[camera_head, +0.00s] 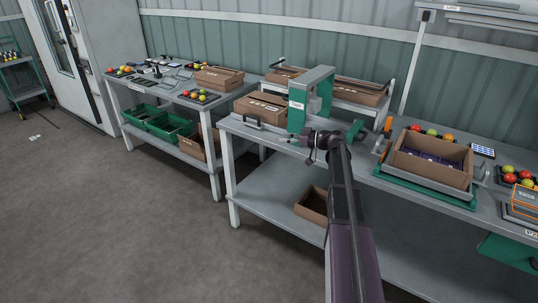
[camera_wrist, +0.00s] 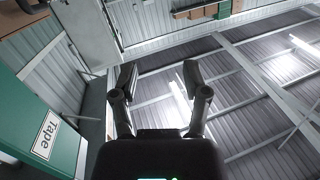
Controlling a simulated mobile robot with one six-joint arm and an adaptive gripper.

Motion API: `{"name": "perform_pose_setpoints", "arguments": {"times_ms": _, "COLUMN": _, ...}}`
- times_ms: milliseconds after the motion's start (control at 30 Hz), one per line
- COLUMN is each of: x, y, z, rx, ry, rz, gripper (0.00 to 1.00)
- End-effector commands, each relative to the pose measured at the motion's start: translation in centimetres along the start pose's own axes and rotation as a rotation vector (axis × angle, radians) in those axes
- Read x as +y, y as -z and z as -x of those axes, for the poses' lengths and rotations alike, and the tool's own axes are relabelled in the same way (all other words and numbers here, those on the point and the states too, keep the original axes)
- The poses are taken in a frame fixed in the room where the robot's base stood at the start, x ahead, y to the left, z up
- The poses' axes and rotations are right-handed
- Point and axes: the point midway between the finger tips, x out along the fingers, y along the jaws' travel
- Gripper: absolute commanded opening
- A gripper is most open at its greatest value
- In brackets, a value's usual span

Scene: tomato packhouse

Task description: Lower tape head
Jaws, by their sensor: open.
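The green tape machine (camera_head: 318,80) stands on the middle table in the head view, with a small white label on its post. Its upper arm reaches over the table. A pale part (camera_head: 314,103) hangs under that arm; I cannot tell if it is the tape head. In the wrist view a green panel with a "Tape" label (camera_wrist: 45,136) fills the lower left. My gripper (camera_head: 311,143) is close in front of the machine's foot in the head view. In the wrist view my gripper (camera_wrist: 160,80) is open, with nothing between its fingers. My arm hides part of the table.
A cardboard box (camera_head: 265,106) lies left of the machine. An open carton (camera_head: 432,158) sits on a green tray to the right. An orange-handled tool (camera_head: 387,126) stands between them. Another table (camera_head: 150,88) with tomatoes is at the left. The floor (camera_head: 110,220) in front is clear.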

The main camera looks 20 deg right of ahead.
Motion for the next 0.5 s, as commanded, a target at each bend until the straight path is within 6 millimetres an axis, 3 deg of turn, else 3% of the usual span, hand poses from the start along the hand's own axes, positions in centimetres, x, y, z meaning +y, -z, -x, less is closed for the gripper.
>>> {"name": "perform_pose_setpoints", "arguments": {"times_ms": 500, "x": -5.7, "y": -2.5, "z": -3.4, "rx": -0.214, "ry": 0.028, "rz": -0.149, "gripper": 0.60}}
